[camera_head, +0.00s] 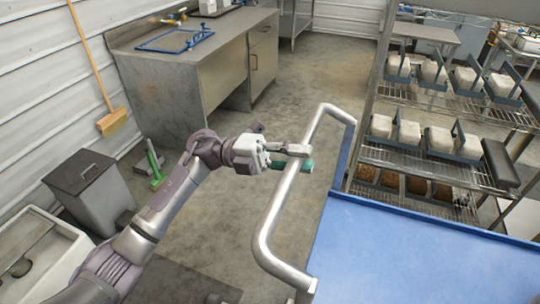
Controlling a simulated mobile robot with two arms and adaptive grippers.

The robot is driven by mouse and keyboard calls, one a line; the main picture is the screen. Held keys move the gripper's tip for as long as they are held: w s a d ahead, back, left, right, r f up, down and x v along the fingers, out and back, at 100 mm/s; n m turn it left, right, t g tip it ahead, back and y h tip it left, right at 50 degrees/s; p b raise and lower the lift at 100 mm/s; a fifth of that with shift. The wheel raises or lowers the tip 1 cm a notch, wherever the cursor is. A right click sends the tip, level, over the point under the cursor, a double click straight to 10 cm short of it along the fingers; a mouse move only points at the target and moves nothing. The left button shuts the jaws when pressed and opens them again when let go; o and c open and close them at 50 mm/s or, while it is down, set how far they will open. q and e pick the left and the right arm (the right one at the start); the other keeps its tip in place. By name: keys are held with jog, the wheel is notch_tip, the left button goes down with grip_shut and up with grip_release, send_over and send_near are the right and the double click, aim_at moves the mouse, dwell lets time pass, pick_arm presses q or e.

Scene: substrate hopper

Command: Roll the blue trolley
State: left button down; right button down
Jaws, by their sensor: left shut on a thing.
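The blue trolley (400,253) fills the lower right of the head view, with a bare blue top. Its bent silver handle (273,217) rises along the trolley's left side. My left gripper (298,157) comes in from the left and is shut on the upper part of the handle. The exact finger contact is partly hidden by the gripper itself. My right gripper is not in view.
A wire rack (455,105) with white blocks stands close beyond the trolley's right side. A metal counter (185,75) stands at the back left. A grey bin (85,190) and a broom (110,122) are at the left. Concrete floor (300,85) is clear between counter and rack.

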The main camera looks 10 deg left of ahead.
pick_arm(q)
jog(key=f+x, duration=0.3)
jog(key=x, duration=1.2)
jog(key=shift+s+d+b, duration=0.15)
jog(key=shift+d+b, duration=0.15)
jog(key=shift+d, duration=0.25)
jog(key=c, duration=1.3)
grip_release()
jog(key=shift+c, duration=0.2)
jog(key=o, duration=0.4)
jog(key=shift+d, duration=0.25)
jog(key=shift+a, duration=0.15)
jog(key=v, duration=1.1)
jog(key=shift+a, duration=0.4)
jog(key=shift+f, duration=0.1)
